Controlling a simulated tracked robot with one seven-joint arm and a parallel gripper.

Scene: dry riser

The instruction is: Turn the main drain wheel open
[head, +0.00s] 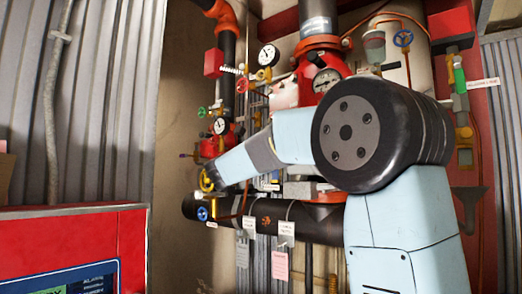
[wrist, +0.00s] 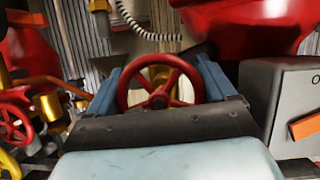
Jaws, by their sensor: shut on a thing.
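A red spoked handwheel (wrist: 160,88) sits between the two fingers of my gripper (wrist: 160,85) in the wrist view. The blue-grey fingers are shut on it, one at each side of the rim. A brass-coloured stem shows behind its spokes. No label is readable on this wheel, so I cannot tell from a tag that it is the main drain wheel. In the head view my arm reaches left across the pipework, and I cannot make out the fingertips or the held wheel there.
A grey box with an orange lever (wrist: 305,124) is close at right in the wrist view. Another red wheel (wrist: 15,128) is at left. In the head view, a yellow ring (head: 206,182), a blue wheel (head: 202,214), gauges and a black horizontal pipe (head: 330,222) crowd the arm.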

